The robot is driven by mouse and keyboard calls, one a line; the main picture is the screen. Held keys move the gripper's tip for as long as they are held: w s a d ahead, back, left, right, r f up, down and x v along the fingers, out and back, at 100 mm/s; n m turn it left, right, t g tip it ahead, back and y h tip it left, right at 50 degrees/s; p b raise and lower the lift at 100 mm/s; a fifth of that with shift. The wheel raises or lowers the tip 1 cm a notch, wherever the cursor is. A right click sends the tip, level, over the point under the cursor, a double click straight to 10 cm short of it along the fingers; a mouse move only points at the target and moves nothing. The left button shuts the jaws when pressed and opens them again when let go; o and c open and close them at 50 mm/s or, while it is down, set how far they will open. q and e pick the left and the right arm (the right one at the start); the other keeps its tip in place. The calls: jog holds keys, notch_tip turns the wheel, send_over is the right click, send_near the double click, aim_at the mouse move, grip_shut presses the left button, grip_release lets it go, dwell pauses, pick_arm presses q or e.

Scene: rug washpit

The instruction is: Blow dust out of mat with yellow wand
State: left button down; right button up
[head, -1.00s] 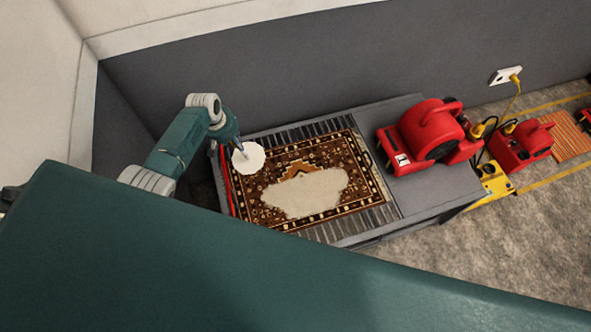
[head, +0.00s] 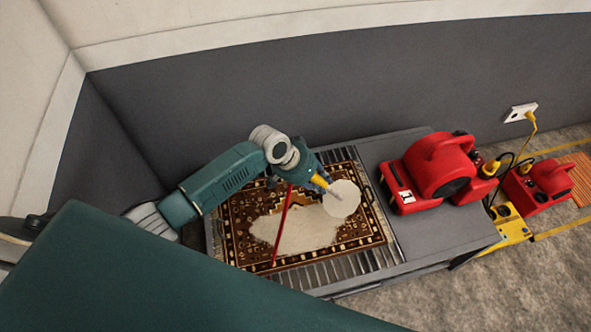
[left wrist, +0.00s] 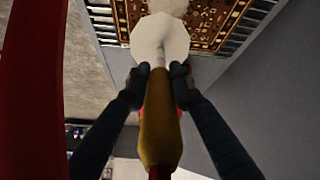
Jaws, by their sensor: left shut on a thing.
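The mat (head: 237,220), brown and patterned, lies on a slatted grate on a low grey bench. A pale dust patch (head: 295,230) covers its middle. My left gripper (head: 312,175) is above the mat's far right part, shut on the yellow wand (head: 323,183). The wand also shows in the left wrist view (left wrist: 158,125), between both fingers, its thin tip pointing at the mat. A pale round disc (head: 342,200) shows at the tip and hides part of the mat. A red hose (head: 282,225) hangs from the gripper across the mat. My right gripper is not in view.
A red blower (head: 440,165) stands on the bench right of the mat. A second red blower (head: 540,185) and a yellow power box (head: 510,225) with cables are on the floor further right. A grey wall (head: 350,90) runs behind the bench.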

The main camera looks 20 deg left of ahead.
pick_arm(q)
jog(key=shift+m+h, duration=0.3)
jog(key=shift+m, duration=0.1)
jog(key=f+b, duration=0.1)
jog(key=b, duration=0.1)
jog(key=d+f+b, duration=0.1)
jog(key=f, duration=0.1)
jog(key=d+f+b, duration=0.1)
jog(key=b, duration=0.1)
jog(key=shift+s+d+f+b, duration=0.15)
jog(key=shift+s+f+b, duration=0.2)
jog(key=shift+f, duration=0.05)
jog(key=shift+r, duration=0.1)
